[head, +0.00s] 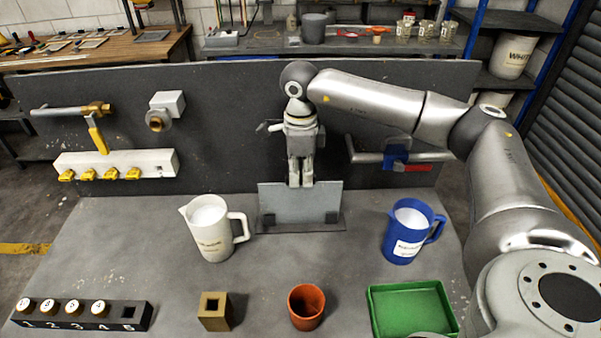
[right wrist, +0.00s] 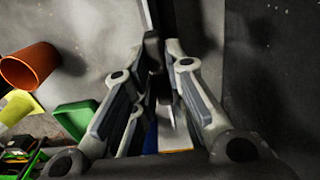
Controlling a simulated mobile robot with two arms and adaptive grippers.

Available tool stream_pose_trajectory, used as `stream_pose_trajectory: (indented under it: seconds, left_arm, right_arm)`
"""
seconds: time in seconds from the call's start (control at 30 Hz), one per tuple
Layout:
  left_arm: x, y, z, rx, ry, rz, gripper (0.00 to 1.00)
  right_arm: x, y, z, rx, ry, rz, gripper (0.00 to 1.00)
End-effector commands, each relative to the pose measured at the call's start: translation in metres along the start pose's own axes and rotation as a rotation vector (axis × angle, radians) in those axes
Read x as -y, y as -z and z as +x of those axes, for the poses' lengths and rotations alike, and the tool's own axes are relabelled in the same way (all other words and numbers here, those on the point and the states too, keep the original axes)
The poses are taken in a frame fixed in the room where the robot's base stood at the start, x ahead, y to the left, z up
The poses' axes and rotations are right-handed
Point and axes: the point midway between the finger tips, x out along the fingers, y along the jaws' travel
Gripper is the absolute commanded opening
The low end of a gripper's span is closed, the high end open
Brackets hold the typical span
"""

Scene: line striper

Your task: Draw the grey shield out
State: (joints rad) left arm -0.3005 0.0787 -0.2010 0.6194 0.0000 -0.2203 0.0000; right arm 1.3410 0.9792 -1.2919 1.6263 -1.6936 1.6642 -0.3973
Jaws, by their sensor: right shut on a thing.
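The grey shield (head: 300,203) is a flat upright plate. It stands in a dark slotted base (head: 325,226) at the back middle of the bench, its lower edge between small dark blocks. My right gripper (head: 301,184) points straight down from above, its fingertips shut on the plate's top edge near the middle. In the right wrist view, the fingers (right wrist: 160,52) close together around a thin edge, but the contact is partly in shadow. My left gripper is not in view.
A white jug (head: 213,238) stands left of the base, a blue jug (head: 405,240) right. In front are a numbered block (head: 85,318), a brass square block (head: 214,312), an orange cup (head: 306,307) and a green tray (head: 411,306). A dark panel (head: 235,95) with pipe fittings rises behind.

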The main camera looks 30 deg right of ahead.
Motion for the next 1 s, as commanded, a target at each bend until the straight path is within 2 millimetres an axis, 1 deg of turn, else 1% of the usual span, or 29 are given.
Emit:
stream_pose_trajectory:
  seconds: [1.0]
  left_arm:
    - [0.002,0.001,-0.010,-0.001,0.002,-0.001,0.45]
  right_arm:
    - [0.000,0.000,-0.017,0.002,0.001,0.000,0.00]
